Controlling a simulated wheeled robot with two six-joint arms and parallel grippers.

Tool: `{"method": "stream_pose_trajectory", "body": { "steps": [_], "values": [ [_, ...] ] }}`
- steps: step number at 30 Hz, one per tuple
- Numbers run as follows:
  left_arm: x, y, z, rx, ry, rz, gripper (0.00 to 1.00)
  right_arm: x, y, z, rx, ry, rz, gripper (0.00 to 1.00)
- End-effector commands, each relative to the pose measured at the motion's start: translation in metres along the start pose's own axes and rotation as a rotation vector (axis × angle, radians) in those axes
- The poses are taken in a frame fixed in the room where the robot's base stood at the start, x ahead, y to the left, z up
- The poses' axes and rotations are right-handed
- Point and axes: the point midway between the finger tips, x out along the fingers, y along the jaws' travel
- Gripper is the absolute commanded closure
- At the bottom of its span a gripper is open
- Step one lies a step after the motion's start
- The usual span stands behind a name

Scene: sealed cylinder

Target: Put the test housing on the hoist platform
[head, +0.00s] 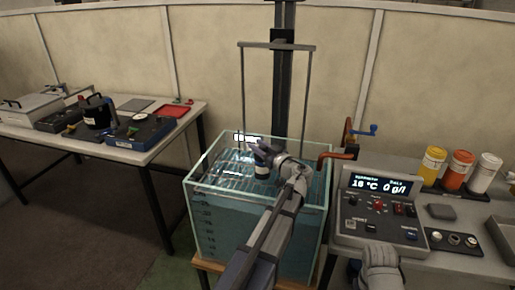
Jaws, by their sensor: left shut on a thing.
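My left gripper (262,152) is over the glass water tank and shut on the test housing (262,169), a small dark and white piece mostly hidden by the gripper. The hoist (276,46) is a dark upright post with a crossbar and two thin rods reaching down to the tank. The hoist platform at the rods' lower end is hard to make out among the reflections and behind my arm. I cannot tell whether the housing touches it. My right gripper is not in view; only a grey part of my right arm shows at the bottom right.
The glass tank (203,222) holds bluish water. An orange and blue crank (345,150) is at its right. A control box (382,208) with a lit display and several bottles (458,170) stand on the right bench. The left table (128,150) carries instruments and a red tray (174,111).

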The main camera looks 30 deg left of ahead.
Motion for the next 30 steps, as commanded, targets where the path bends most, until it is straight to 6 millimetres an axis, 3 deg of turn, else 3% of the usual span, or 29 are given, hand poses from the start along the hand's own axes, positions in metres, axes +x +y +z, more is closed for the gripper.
{"method": "stream_pose_trajectory", "body": {
  "steps": [4,5,12,22,30],
  "values": [
    [0.000,0.000,0.004,0.001,0.001,0.000,1.00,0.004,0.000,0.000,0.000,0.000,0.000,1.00],
    [0.000,0.000,0.004,0.000,0.000,0.000,0.63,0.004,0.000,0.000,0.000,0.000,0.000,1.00],
    [0.000,0.000,0.003,0.000,0.000,0.000,0.36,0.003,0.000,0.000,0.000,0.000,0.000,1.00],
    [0.000,0.000,-0.002,0.000,0.000,0.000,0.34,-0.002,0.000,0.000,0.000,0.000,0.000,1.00],
    [-0.043,-0.001,0.000,0.000,0.000,0.003,0.34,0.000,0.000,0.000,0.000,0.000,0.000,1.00]
  ]
}}
